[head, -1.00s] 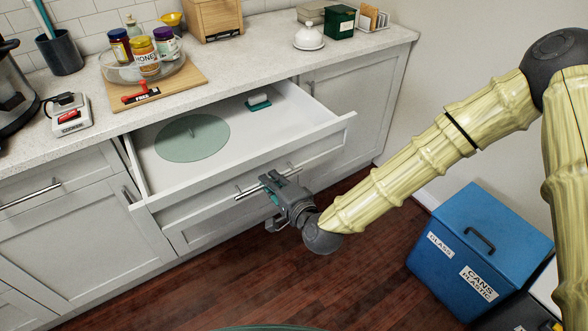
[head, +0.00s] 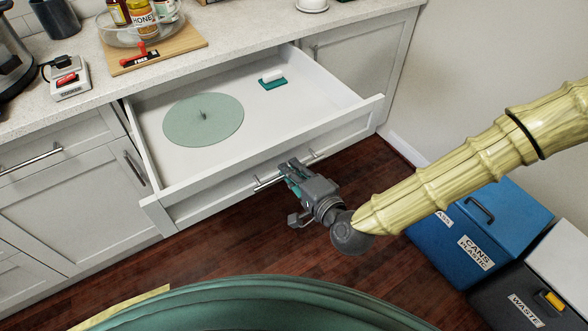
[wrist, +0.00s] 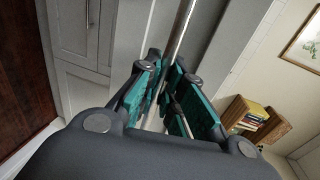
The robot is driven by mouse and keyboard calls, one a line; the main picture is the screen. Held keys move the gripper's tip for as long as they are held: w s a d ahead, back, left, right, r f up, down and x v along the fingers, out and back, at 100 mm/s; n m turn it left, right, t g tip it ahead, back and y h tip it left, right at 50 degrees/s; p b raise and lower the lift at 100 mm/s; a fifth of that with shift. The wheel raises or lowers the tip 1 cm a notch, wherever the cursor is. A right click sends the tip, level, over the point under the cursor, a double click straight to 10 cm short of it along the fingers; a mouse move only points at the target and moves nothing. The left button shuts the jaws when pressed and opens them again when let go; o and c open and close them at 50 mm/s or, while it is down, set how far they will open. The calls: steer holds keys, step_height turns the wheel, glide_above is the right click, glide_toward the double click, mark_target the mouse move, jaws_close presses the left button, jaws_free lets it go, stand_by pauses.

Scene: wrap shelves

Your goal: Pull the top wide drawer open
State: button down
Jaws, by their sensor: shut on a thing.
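The top wide drawer (head: 180,182) is white and stands well open in the head view. Inside it lie a round pale green disc (head: 203,119) with a small dark stem and a small teal and white item (head: 272,79). My gripper (head: 287,172) is at the metal bar handle (head: 264,185) on the drawer's front, its fingers shut around it. In the wrist view the handle (wrist: 181,30) runs between the teal finger pads of my gripper (wrist: 172,92). The fingers hide the handle's middle.
The counter (head: 235,38) above holds a cutting board (head: 188,35) with a glass bowl of jars. A blue recycling bin (head: 515,225) and a dark waste bin (head: 495,296) stand at the right. Wood floor (head: 215,245) lies free before the drawer.

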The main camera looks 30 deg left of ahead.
steer(key=c, duration=1.5)
jaws_free()
steer(key=shift+s+a, duration=0.15)
steer(key=shift+s, duration=0.15)
steer(key=shift+c, duration=0.2)
steer(key=shift+w, duration=0.1)
steer(key=shift+d, duration=0.2)
steer(key=shift+v, duration=3.7)
